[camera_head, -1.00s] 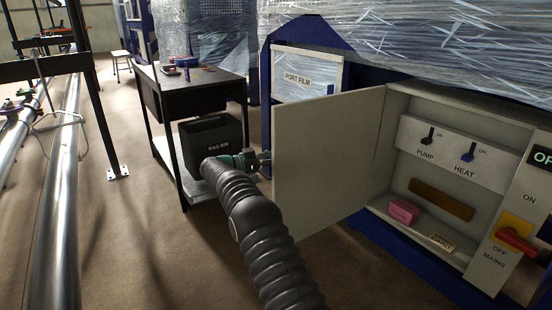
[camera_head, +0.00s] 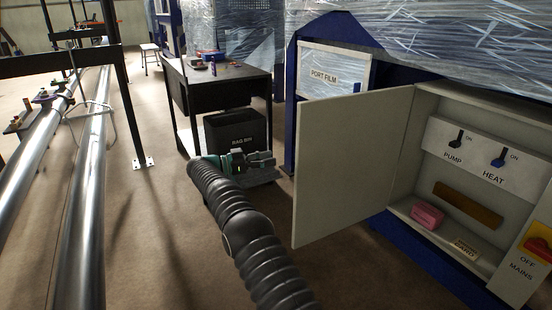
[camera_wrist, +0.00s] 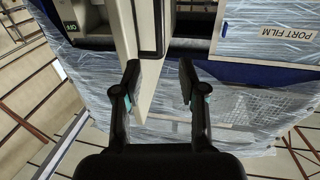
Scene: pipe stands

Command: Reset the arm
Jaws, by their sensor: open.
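My gripper (camera_head: 262,160) is at the end of my ribbed arm in the head view, left of the open cabinet door (camera_head: 350,165) and in front of the rag bin. In the wrist view my gripper (camera_wrist: 158,82) shows two dark fingers spread apart with nothing between them. The pale door edge (camera_wrist: 146,70) shows behind the fingers there; I cannot tell how far off it is. The gripper holds nothing.
An open cabinet (camera_head: 470,165) at right holds PUMP and HEAT switches, a pink block (camera_head: 427,215) and a card. A black table (camera_head: 225,72) with the rag bin (camera_head: 238,128) stands behind. Steel pipes (camera_head: 85,200) run along the left. Floor between is clear.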

